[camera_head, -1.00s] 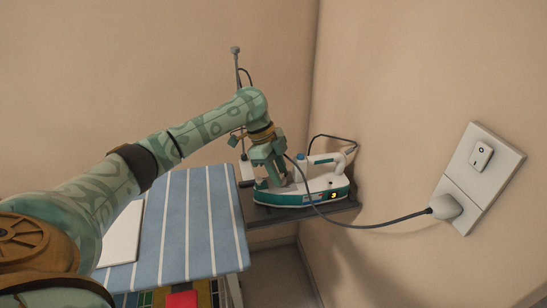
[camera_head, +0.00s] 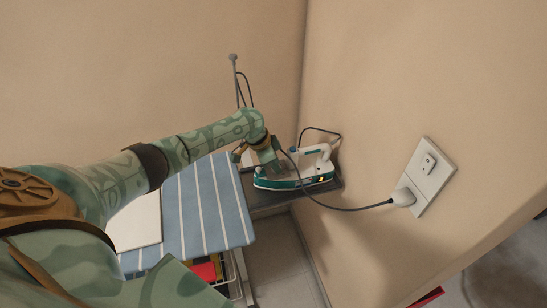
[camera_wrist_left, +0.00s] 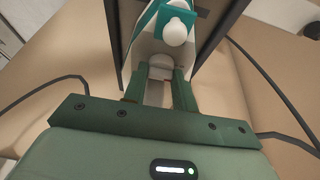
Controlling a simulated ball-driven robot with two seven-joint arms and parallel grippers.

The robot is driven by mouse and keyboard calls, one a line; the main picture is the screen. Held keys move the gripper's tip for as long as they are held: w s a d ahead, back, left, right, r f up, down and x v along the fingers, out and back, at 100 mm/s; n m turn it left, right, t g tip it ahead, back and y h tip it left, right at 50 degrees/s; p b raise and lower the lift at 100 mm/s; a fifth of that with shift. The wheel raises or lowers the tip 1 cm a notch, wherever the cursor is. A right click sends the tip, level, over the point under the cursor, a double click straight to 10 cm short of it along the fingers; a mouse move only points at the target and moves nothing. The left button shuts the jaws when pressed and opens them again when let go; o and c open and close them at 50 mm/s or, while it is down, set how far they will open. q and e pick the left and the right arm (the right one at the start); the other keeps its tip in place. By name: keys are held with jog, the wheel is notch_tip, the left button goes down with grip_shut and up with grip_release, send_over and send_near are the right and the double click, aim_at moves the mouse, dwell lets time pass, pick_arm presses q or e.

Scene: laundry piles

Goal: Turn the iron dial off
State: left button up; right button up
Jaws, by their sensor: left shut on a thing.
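The white and teal iron (camera_head: 318,177) rests on a dark stand at the end of the ironing board, close to the wall. A small orange-yellow light glows on its side; I cannot read it at this size. My left gripper (camera_head: 272,166) reaches to the iron's left part. In the left wrist view, the fingers of my left gripper (camera_wrist_left: 160,82) are shut around a pale grey dial (camera_wrist_left: 160,66) on the iron (camera_wrist_left: 146,40). The dial's marking is hidden. My right gripper is out of view.
The blue striped ironing board (camera_head: 205,205) lies left of the iron, with a white sheet (camera_head: 136,222) on it. A dark cord runs past the iron to a plug (camera_head: 402,197) in the wall socket plate (camera_head: 432,178). A thin upright rod (camera_head: 235,85) stands behind.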

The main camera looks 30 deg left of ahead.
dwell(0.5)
pick_arm(q)
jog(key=o, duration=0.7)
jog(key=shift+w, duration=0.1)
jog(key=p+v, duration=0.4)
jog(key=v, duration=1.2)
jog(key=shift+p, duration=0.3)
jog(key=shift+a, duration=0.1)
